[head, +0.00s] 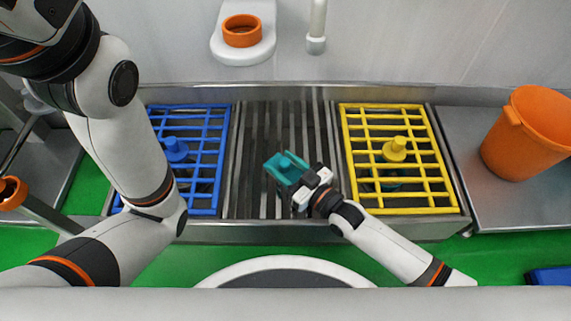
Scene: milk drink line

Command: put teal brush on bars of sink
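The teal brush (287,166) is over the dark metal bars (262,136) in the middle of the sink. My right gripper (293,176) reaches in from the lower right, with the brush between its fingertips, and looks shut on it. Whether the brush touches the bars is hard to tell from above. The gripper hides the near right part of the brush. My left arm rises along the left side and leaves the picture at the upper left; its gripper is not in view.
A blue grid (205,161) with a blue knob covers the left of the sink (290,231). A yellow grid (437,187) with a yellow knob covers the right; something teal shows beneath it. An orange bucket (527,140) stands at right. A wall holder with an orange ring (242,31) is behind.

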